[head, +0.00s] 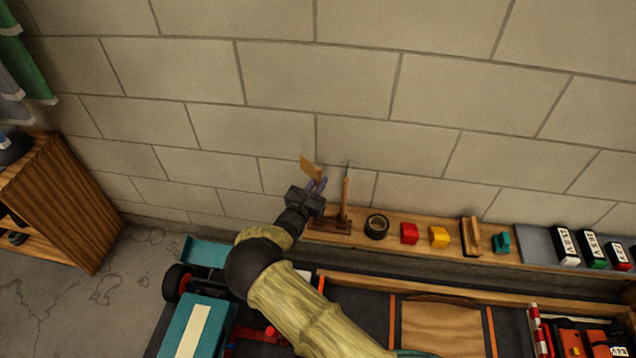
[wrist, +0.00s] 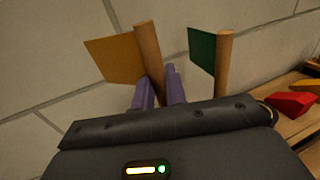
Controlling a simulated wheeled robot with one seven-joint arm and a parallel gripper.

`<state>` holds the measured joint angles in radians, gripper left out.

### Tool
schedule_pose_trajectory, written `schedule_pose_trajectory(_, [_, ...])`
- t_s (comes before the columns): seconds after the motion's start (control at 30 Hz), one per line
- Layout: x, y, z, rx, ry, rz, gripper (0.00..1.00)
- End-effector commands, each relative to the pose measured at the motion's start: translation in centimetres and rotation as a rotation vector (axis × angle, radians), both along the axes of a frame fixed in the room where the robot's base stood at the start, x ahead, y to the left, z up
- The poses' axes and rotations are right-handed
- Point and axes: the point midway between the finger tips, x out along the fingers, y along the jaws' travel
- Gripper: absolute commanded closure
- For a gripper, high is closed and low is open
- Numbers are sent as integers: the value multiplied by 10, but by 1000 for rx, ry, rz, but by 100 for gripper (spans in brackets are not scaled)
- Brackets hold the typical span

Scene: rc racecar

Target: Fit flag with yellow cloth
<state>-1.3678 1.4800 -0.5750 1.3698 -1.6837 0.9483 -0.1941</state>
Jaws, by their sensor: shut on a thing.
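The flag with yellow cloth (head: 311,168) is at my gripper (head: 318,186), above the back shelf near the wall. In the wrist view its orange-yellow cloth (wrist: 112,59) hangs left of a wooden pole. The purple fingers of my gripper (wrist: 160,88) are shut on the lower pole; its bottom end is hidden. A flag with green cloth (wrist: 202,50) stands upright just to the right, apart from the held one. In the head view its pole (head: 346,200) rises from a dark wooden stand (head: 330,226), partly covered by my gripper. The teal racecar (head: 205,318) is at lower left.
Along the shelf, right of the stand, are a black tape roll (head: 376,227), a red block (head: 409,233), a yellow block (head: 438,236), a wooden piece (head: 471,236) and a teal piece (head: 501,242). Labelled battery packs (head: 567,245) lie farther right. A wooden cabinet (head: 75,205) stands left.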

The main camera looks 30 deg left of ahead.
Motion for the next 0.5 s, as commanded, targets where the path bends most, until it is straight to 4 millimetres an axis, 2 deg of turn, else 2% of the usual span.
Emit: schedule_pose_trajectory(0.5, [0, 0, -11, 0, -1, 0, 100])
